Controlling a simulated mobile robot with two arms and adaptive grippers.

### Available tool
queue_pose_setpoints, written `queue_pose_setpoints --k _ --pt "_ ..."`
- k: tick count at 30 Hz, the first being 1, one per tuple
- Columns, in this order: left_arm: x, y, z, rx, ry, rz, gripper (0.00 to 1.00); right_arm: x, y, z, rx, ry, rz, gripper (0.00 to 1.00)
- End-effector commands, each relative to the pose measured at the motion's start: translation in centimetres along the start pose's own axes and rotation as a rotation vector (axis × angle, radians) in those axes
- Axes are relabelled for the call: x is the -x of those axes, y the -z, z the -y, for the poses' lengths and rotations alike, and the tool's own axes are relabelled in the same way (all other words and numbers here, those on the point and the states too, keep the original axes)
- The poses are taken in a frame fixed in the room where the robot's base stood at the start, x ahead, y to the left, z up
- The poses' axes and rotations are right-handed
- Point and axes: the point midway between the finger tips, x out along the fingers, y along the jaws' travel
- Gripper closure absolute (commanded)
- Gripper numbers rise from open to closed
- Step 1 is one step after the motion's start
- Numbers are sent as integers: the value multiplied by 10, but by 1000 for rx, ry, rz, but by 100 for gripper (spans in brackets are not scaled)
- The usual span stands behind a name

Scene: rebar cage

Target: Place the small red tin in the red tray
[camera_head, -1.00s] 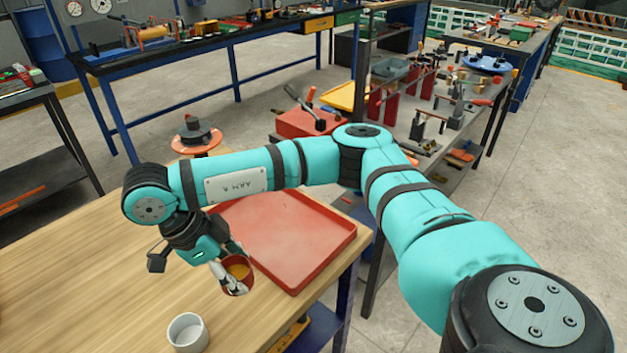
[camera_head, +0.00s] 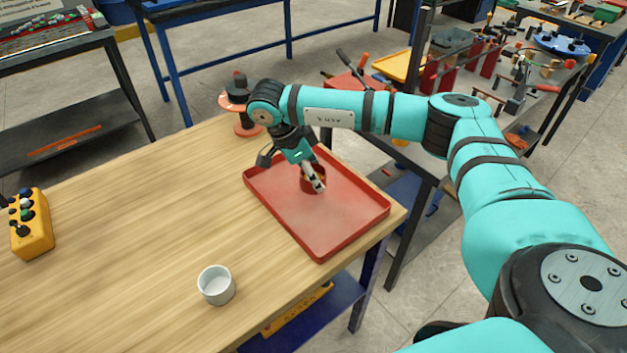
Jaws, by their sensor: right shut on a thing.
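The red tray (camera_head: 335,222) lies on the wooden table near its right edge. The small red tin (camera_head: 309,184) is over the tray's upper middle part. I cannot tell whether its base touches the tray. My right gripper (camera_head: 315,179) is shut on the tin, with its fingers at the rim and partly covering it. The tin looks roughly upright. My left gripper does not show.
A white cup (camera_head: 216,285) stands on the table's front part. A yellow control box (camera_head: 31,224) with knobs sits at the left. An orange and black reel (camera_head: 240,115) stands behind the tray. The table's middle is clear.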

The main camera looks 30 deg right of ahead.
Motion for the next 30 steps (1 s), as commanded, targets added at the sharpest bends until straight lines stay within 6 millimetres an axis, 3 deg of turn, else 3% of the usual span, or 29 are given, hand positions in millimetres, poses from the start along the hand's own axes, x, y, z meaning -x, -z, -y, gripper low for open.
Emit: queue_pose_setpoints --k 10,21,22,27,30 --pt "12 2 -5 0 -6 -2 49 -31 -11 1 0 -2 -1 79" --pt "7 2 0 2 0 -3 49 -38 -14 1 0 0 0 79" --pt "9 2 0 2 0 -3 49 -36 -14 1 0 0 0 43" --pt "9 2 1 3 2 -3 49 -36 -14 1 0 0 0 23" --pt "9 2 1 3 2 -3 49 -36 -14 1 0 0 0 23"
